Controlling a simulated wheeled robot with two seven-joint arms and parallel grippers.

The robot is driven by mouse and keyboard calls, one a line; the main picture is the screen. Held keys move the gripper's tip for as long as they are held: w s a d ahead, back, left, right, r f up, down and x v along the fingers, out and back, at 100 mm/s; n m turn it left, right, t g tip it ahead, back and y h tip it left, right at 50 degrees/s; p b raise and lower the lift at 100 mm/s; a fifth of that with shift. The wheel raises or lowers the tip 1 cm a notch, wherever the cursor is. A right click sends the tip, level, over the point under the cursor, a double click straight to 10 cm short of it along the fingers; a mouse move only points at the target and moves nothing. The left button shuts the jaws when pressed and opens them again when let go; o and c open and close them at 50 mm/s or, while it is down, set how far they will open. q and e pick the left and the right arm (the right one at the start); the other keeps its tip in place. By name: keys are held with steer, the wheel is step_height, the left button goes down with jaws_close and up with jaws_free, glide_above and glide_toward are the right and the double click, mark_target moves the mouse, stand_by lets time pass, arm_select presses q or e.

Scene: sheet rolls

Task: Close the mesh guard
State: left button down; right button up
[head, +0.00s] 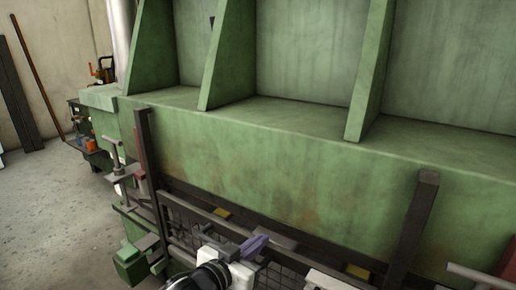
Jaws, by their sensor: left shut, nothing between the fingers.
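The mesh guard is a dark frame with wire mesh (185,222) low along the front of the green machine (270,160). Its upper rail (225,222) runs from lower left towards the bottom middle, below the machine's front face. A gap with dark bars shows between the rail and the machine. My left gripper (255,245), with a white body and purplish fingers, is at the bottom middle, over the mesh area. It is shut and empty. Whether it touches the guard I cannot tell. The guard's lower part is cut off by the picture edge. My right gripper is not seen.
Dark upright posts stand at the left (148,160) and right (412,228) of the guard. A clamp-like handle (118,165) and a small green box (130,265) stick out at the left. The grey floor (50,220) is clear farther left.

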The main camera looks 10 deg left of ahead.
arm_select(q)
steer(key=shift+s+f, duration=0.1)
steer(key=shift+f, duration=0.45)
step_height(320, 180, up, 5)
steer(key=p, duration=0.5)
steer(key=v, duration=1)
steer(key=s+f+n+g+y, duration=0.1)
steer(key=s+f+g, duration=0.2)
steer(key=s+f, duration=0.7)
steer(key=s+f+n+g+y, duration=0.1)
steer(key=s+f+g, duration=0.1)
steer(key=s+f, duration=0.9)
step_height(320, 180, down, 6)
steer(key=shift+a+r+g+y, duration=0.15)
steer(key=shift+a+g+y, duration=0.2)
steer(key=shift+g+y, duration=0.05)
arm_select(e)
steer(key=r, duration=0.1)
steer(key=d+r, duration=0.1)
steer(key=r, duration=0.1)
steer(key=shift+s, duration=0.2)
arm_select(q)
steer(key=shift+s, duration=0.15)
